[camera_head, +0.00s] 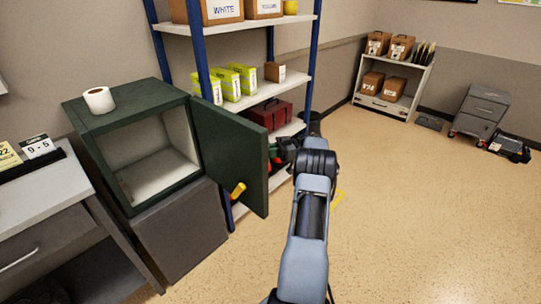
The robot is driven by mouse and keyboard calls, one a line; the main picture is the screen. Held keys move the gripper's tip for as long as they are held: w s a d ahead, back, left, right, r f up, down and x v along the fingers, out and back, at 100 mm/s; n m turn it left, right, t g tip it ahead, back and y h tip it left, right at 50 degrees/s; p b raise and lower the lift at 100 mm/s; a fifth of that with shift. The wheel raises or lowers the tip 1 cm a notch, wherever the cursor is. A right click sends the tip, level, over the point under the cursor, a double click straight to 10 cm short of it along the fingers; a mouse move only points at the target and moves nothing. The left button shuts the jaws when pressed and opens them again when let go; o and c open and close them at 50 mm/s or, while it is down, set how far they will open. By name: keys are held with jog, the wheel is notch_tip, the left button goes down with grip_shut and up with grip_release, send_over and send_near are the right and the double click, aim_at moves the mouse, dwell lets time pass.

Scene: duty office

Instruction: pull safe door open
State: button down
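The dark green safe (115,113) stands on a dark grey cabinet at the left. Its door (228,150) is swung wide open to the right, and the pale interior is visible and looks empty.
A blue-posted shelf (267,91) with boxes and a red case (271,115) stands behind the door. A desk (40,200) is at the left.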

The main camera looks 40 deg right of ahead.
jog(key=shift+w+d+g, duration=0.25)
jog(key=shift+d+g, duration=0.05)
jog(key=shift+d, duration=0.15)
jog(key=shift+r, duration=0.1)
jog(key=c, duration=1.3)
grip_release()
jog(key=shift+o, duration=0.8)
jog(key=shift+d, duration=0.1)
jog(key=shift+d, duration=0.15)
